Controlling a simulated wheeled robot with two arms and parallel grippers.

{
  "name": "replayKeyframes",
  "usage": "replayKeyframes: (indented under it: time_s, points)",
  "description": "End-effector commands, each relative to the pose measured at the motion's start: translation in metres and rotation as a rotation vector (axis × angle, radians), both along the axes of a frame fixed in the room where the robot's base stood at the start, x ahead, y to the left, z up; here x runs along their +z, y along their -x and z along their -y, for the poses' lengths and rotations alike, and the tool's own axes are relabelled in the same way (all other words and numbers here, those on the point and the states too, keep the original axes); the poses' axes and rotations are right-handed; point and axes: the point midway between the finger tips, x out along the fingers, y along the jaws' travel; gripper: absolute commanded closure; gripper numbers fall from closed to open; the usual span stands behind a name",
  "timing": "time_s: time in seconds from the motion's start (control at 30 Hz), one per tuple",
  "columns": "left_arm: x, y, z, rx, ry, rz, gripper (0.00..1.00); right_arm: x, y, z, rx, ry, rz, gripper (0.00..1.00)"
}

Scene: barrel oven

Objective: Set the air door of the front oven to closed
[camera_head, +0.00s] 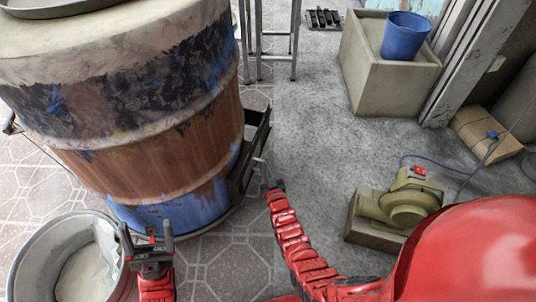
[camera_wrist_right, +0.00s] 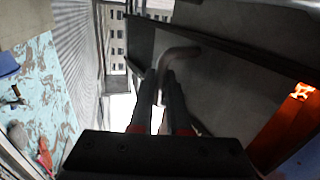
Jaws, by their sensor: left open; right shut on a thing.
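The front oven is a large painted barrel (camera_head: 150,120) at the left of the head view. Its air door (camera_head: 250,150) is a dark metal part low on the barrel's right side, seen edge-on. In the right wrist view a grey panel (camera_wrist_right: 225,85) with a dark frame and a bent rod handle (camera_wrist_right: 184,50) fills the right side. My right gripper (camera_head: 266,180) is at this handle; in the wrist view its fingers (camera_wrist_right: 160,90) are shut on it. How far the door stands open is hard to tell. My left gripper (camera_head: 146,232) is open and empty, in front of the barrel.
A metal tub (camera_head: 35,260) stands at the lower left beside my left gripper. A concrete box (camera_head: 385,85) with a blue bucket (camera_head: 405,35) is behind.

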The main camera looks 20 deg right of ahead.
Motion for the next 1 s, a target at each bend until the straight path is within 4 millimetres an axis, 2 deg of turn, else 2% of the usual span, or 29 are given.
replayKeyframes:
  time_s: [0.1,0.3,0.73,0.77,0.9,1.0]
  points:
    - [0.006,0.001,-0.002,0.005,0.011,0.002,0.26,0.000,0.016,-0.010,0.001,0.000,-0.004,1.00]
    - [0.010,0.002,-0.004,0.009,0.023,0.005,0.26,0.001,0.029,-0.019,0.000,0.000,0.000,1.00]
    - [0.010,0.002,-0.005,0.010,0.026,0.006,0.26,-0.001,0.033,-0.022,0.003,0.000,-0.002,1.00]
    - [0.010,0.002,-0.005,0.010,0.026,0.006,0.26,-0.002,0.033,-0.023,0.003,0.000,-0.002,0.80]
    - [0.010,0.002,-0.005,0.010,0.026,0.007,0.26,-0.001,0.033,-0.022,0.002,0.000,-0.002,0.55]
    - [0.010,0.002,-0.005,0.010,0.026,0.007,0.26,-0.001,0.033,-0.021,0.001,0.000,-0.001,0.55]
